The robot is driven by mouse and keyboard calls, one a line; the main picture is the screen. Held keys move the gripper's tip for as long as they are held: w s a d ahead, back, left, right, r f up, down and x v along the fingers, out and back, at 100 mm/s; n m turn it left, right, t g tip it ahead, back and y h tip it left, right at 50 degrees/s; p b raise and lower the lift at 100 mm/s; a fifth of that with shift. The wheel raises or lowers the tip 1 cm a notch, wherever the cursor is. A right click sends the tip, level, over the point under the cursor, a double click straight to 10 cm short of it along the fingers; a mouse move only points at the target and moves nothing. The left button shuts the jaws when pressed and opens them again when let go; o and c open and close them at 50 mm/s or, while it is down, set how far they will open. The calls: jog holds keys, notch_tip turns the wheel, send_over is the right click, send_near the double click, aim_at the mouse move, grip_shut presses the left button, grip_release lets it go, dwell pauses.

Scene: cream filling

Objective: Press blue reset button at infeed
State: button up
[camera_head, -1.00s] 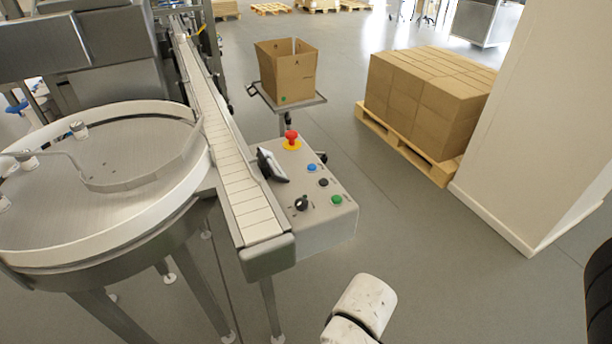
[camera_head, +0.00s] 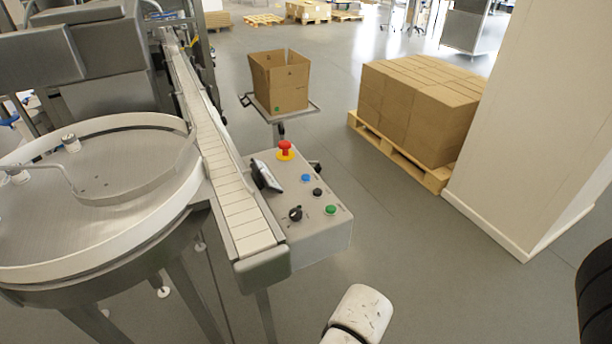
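The blue button (camera_head: 306,178) sits on the sloped top of a grey control box (camera_head: 319,238) beside the conveyor's near end. A red emergency stop (camera_head: 284,149) on a yellow base is behind it. A black button (camera_head: 318,192) and a green button (camera_head: 330,210) are in front of it. A black rotary knob (camera_head: 295,213) and a small tilted screen (camera_head: 265,175) are to its left. A white, scuffed link of my arm shows at the bottom, apart from the box. My gripper is out of view.
The conveyor (camera_head: 230,195) runs along the box's left side, next to a round turntable (camera_head: 120,215). An open carton (camera_head: 281,82) stands on a stand behind the box. Stacked cartons (camera_head: 420,95) on a pallet and a pillar (camera_head: 540,130) are right. The floor between is clear.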

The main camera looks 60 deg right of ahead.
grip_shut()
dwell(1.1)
